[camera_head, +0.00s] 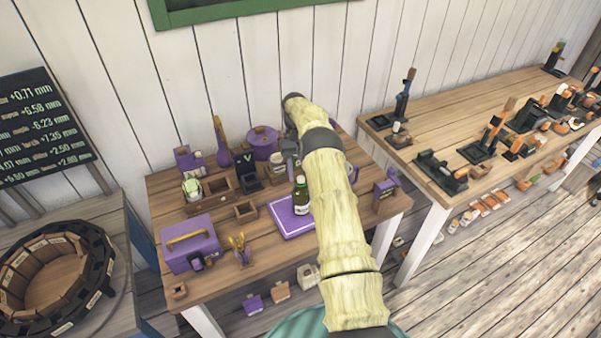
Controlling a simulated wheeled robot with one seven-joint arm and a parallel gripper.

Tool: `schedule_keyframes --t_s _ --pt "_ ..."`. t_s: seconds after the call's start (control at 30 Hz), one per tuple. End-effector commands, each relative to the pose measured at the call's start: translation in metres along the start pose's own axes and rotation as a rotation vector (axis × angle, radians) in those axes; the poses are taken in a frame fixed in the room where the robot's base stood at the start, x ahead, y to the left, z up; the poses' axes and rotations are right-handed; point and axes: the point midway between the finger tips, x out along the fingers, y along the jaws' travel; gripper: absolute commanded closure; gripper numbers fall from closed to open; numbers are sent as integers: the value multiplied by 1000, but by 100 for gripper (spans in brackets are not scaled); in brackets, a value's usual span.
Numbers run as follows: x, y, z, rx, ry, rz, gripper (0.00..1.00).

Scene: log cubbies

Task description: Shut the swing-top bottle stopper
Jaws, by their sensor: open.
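A dark green bottle (301,197) with a pale label stands upright on a purple mat (283,215) on the wooden table. Its top lies close to my arm, and the stopper is too small to make out.
On the table (160,200) stand a purple toolbox (190,245) at front left, a purple lidded pot (263,143) at the back, a black box (247,173) and small wooden trays. A purple box (384,188) is at the right edge. A second cluttered table (440,130) stands right.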

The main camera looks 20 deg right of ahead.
Motion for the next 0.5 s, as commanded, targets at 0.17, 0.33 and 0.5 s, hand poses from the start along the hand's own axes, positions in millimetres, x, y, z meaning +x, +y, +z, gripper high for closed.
schedule_keyframes --t_s 0.17,0.33,0.5 --pt "-15 0 10 0 4 0 55" --pt "-37 0 26 1 5 1 55" --pt "-59 0 42 0 4 1 55"
